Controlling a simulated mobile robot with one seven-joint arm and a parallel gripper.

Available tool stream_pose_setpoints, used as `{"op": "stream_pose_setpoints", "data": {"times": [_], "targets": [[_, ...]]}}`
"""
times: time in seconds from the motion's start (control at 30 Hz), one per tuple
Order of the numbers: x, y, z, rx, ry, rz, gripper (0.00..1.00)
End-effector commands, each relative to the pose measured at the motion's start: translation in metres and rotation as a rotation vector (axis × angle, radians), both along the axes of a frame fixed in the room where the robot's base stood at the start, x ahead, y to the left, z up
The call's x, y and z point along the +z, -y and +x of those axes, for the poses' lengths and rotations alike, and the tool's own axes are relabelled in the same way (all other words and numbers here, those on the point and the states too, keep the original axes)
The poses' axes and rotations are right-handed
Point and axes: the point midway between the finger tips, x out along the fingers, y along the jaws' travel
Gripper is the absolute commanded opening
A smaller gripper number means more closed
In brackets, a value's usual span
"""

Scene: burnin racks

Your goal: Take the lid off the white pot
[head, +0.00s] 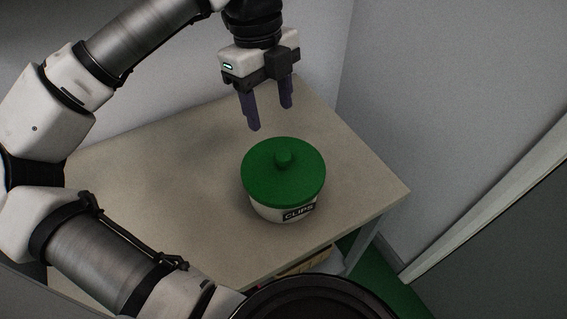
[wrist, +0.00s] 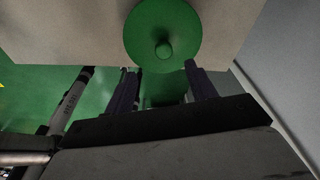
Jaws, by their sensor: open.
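The white pot (head: 268,209) stands upright on the table with a dark label reading "CLIPS" on its side. Its green lid (head: 262,181) with a round knob (head: 284,158) sits on top of it. In the wrist view the lid (wrist: 150,22) and its knob (wrist: 163,49) show at the top centre, and the lid hides the pot's body. My gripper (head: 271,116) is open and empty, with dark purple fingers pointing down. It is above and behind the pot in the head view, apart from the lid. The fingers also show in the wrist view (wrist: 158,82).
The beige table (head: 150,195) is otherwise bare, with free room left of the pot. Grey walls (head: 440,90) stand behind and to the right. A shelf with a box (head: 305,262) shows below the table's front edge. The floor (head: 385,290) is green.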

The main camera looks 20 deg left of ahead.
Motion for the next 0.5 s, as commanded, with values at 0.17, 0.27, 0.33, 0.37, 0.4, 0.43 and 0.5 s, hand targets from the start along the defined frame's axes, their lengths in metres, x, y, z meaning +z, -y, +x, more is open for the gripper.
{"op": "stream_pose_setpoints", "data": {"times": [0.17,0.27,0.33,0.37,0.4,0.43,0.5], "targets": [[-0.036,0.006,-0.003,-0.003,-0.002,-0.005,0.56],[-0.052,0.008,-0.004,-0.003,-0.001,-0.005,0.56],[-0.059,0.010,-0.004,-0.003,0.001,-0.004,0.56],[-0.061,0.010,-0.004,-0.002,0.001,-0.004,0.56],[-0.063,0.010,-0.005,-0.002,0.001,-0.004,0.56],[-0.065,0.011,-0.005,-0.002,0.001,-0.004,0.56],[-0.069,0.012,-0.005,-0.003,-0.001,-0.004,0.56]]}}
